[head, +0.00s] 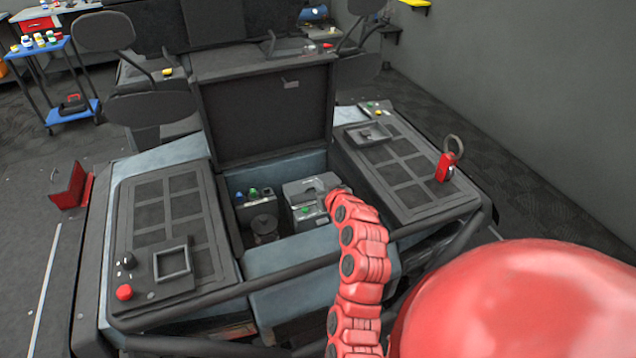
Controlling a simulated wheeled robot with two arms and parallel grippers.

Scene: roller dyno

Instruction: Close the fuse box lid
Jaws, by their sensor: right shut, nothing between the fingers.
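A grey box (303,192), likely the fuse box, sits in the open bay in the middle of the vehicle. My red segmented right arm reaches up from the bottom of the head view. Its tip, my right gripper (337,195), is at the box's right side, shut and empty. I cannot tell whether it touches the box. A large dark panel (265,115) stands upright behind the bay. My left gripper is not in view.
Dark bars of a tubular frame (225,290) cross in front of the bay. Dark decks flank it, the left one with a red button (124,292). A dark unit with coloured caps (257,208) stands left of the box. A red extinguisher-like object (446,165) is at right.

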